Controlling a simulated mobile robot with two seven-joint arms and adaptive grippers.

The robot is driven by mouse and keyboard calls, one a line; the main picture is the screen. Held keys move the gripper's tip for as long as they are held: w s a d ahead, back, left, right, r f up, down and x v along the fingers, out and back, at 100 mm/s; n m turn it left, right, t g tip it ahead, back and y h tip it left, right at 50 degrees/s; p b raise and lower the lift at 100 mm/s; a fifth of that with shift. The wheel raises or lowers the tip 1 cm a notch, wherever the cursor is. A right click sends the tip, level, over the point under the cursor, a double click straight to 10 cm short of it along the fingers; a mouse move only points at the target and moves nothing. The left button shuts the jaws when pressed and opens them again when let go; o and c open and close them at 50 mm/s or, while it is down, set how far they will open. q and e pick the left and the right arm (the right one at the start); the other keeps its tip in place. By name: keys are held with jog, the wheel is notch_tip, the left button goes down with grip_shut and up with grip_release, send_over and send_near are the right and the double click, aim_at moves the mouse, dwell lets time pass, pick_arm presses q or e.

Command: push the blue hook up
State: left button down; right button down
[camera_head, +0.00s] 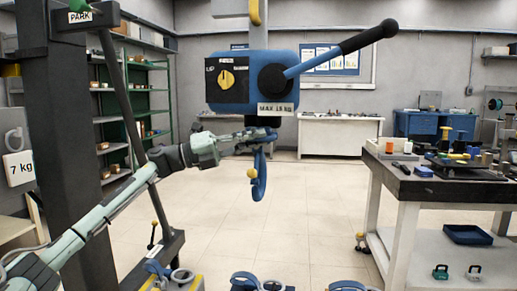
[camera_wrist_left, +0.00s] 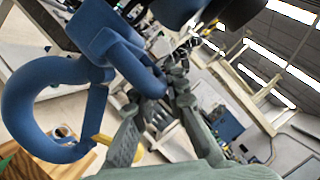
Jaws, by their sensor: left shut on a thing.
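My left gripper (camera_head: 266,136) reaches in from the left, just below the box at the top of the hook. Its green-grey fingers (camera_wrist_left: 155,92) are shut on the blue upper part of the hook. The exact contact is partly hidden. My right gripper is not in view.
The box carries a yellow knob (camera_head: 227,79) and a blue lever with a black grip (camera_head: 368,38). A dark post (camera_head: 72,130) stands at left. A workbench (camera_head: 425,186) with tools stands at right. Several blue-and-grey items show at the bottom edge. The floor between is open.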

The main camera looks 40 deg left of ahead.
pick_arm(q)
jog(key=shift+r, duration=0.5)
jog(key=c, duration=1.5)
grip_release()
jog(key=shift+c, duration=0.2)
jog(key=shift+s+a+f, duration=0.2)
jog(key=shift+s, duration=0.05)
jog(key=v, duration=1.1)
jog(key=shift+s+a, duration=0.15)
